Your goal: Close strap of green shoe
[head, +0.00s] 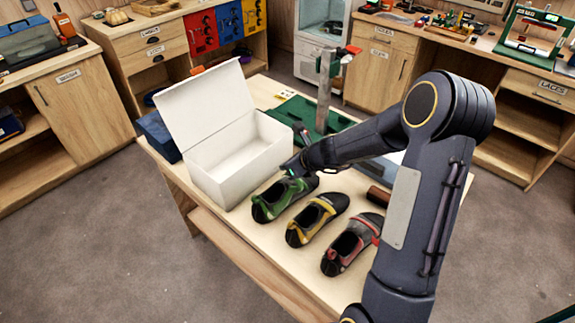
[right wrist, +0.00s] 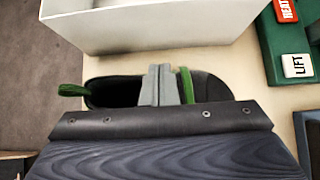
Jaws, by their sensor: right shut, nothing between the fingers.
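The green shoe (head: 268,208) stands at the left end of a row of three shoes on the table, its opening toward the front. In the right wrist view the dark shoe (right wrist: 215,88) lies crosswise, with a green pull loop (right wrist: 71,90) at its left end. A narrow green band, seemingly its strap (right wrist: 187,86), shows just right of the fingers; whether it is fastened I cannot tell. My right gripper (right wrist: 160,84) is shut and empty over the shoe's opening; contact is unclear. It also shows above the shoe's far part in the head view (head: 290,171). My left gripper is out of view.
A yellow shoe (head: 304,226) and a red shoe (head: 340,258) stand to the right. An open white box (head: 240,172) is close behind the green shoe. A green stand (head: 292,112) with an upright post is behind my arm. Little room surrounds the gripper.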

